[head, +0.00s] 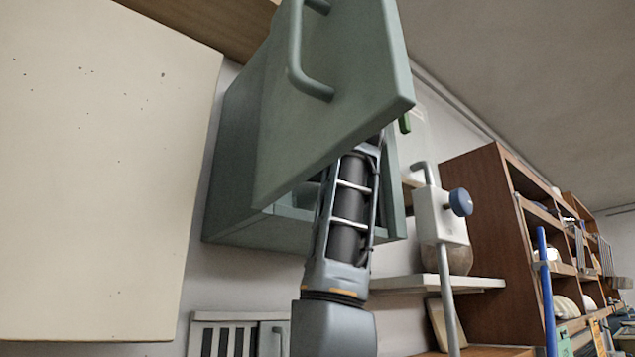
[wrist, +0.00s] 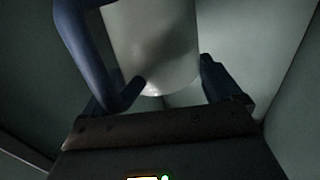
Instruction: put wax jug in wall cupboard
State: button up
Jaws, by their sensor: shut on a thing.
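The wall cupboard (head: 232,160) is grey-green and hangs on the wall, with its door (head: 345,95) swung open toward me. My arm reaches up behind the door into the cupboard opening, so the door hides my gripper and the jug in the head view. In the wrist view, a pale, smooth jug (wrist: 150,45) with a dark blue curved handle (wrist: 85,50) is between the fingers of my gripper (wrist: 155,88), which is shut on it. Grey-green panels, apparently the cupboard's inside, surround them. The jug's top is out of frame. I cannot tell whether its base touches the cupboard floor.
The open door with its bar handle (head: 296,60) overhangs my arm closely. A cream panel (head: 100,180) stands at left. To the right are a white stand with a blue knob (head: 460,202), a small wall shelf (head: 480,284) and wooden shelving (head: 480,215).

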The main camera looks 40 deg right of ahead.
jog(key=o, duration=1.7)
jog(key=shift+f, duration=0.1)
jog(key=b+v, duration=0.3)
jog(key=v, duration=0.9)
jog(key=shift+b, duration=0.3)
